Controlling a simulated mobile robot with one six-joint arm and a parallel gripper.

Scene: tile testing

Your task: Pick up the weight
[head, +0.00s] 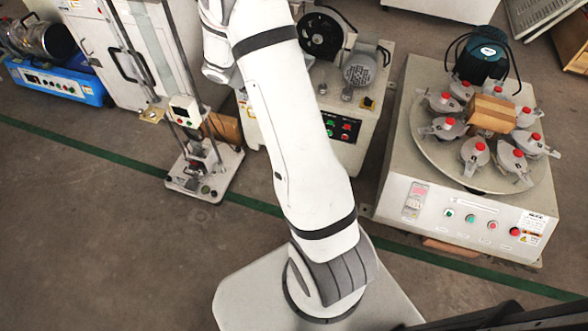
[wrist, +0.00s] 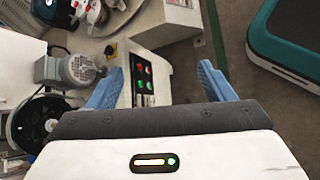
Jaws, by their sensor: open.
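My gripper (wrist: 160,86) shows in the wrist view with its two blue fingers wide apart and nothing between them. Beyond the fingers lie the button panel of a machine (wrist: 142,80) and bare floor. In the head view my arm reaches toward the top of the picture and the fingers are not visible. I cannot make out for sure which thing is the weight. Several grey holders with red caps (head: 476,152) stand in a ring on a round plate (head: 432,150), around a brown block (head: 490,115). A small upright stand (head: 203,170) is left of my arm.
The motor machine (head: 345,145) stands behind my arm, with a grey motor (wrist: 78,68) and a black wheel (wrist: 35,125). A blue device (head: 60,82) is at the far left. A teal-and-grey box (wrist: 285,35) is at right in the wrist view. Floor (head: 90,220) at left is clear.

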